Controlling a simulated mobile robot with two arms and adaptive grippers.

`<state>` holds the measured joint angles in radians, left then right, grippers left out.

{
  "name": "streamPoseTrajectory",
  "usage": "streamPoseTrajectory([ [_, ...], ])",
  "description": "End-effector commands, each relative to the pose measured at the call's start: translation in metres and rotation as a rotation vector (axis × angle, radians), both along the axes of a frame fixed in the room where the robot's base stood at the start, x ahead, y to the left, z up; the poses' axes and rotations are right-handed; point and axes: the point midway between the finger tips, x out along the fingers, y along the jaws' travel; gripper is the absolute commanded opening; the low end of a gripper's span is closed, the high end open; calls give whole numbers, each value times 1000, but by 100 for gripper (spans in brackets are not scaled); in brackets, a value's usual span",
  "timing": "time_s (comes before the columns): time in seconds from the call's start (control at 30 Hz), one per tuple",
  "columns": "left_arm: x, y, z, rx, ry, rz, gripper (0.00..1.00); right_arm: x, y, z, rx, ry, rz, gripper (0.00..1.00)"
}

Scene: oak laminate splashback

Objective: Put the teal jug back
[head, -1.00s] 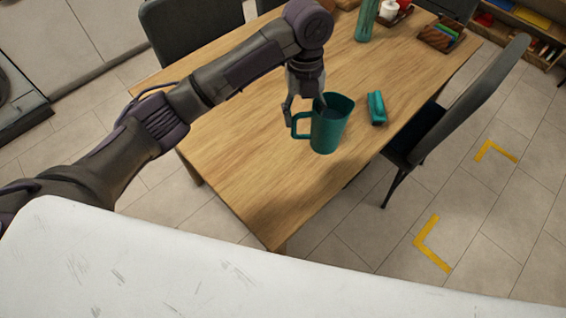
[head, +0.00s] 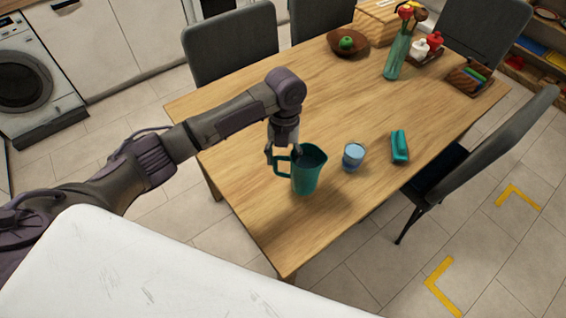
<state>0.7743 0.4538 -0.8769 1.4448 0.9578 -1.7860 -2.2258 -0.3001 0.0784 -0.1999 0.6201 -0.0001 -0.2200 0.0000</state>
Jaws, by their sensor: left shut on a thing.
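The teal jug (head: 308,174) is upright at the near part of the wooden table, with its handle to the left and a dark inside showing at its open top. My left gripper (head: 283,155) is shut on the jug at its handle side, reaching down from above. I cannot tell whether the jug's base touches the table. My right gripper does not show in the head view.
A teal object (head: 399,146) lies farther right. A bowl with a green fruit (head: 347,43), a teal vase (head: 397,58) and a wooden holder (head: 470,78) stand farther back. Chairs surround the table (head: 260,215).

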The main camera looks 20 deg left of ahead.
Motion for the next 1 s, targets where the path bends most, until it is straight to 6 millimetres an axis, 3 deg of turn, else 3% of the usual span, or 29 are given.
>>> streamPoseTrajectory([
  [0.33,0,0,-36,-2,-1,0,0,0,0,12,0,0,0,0],
  [0.73,1,0,-43,-1,-2,0,0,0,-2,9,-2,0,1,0],
  [0.77,0,1,-44,1,-1,0,59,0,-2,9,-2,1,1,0],
  [0.9,0,1,-43,1,-1,0,82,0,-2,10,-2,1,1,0],
  [1.0,0,1,-43,0,-1,0,83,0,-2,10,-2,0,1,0],
])
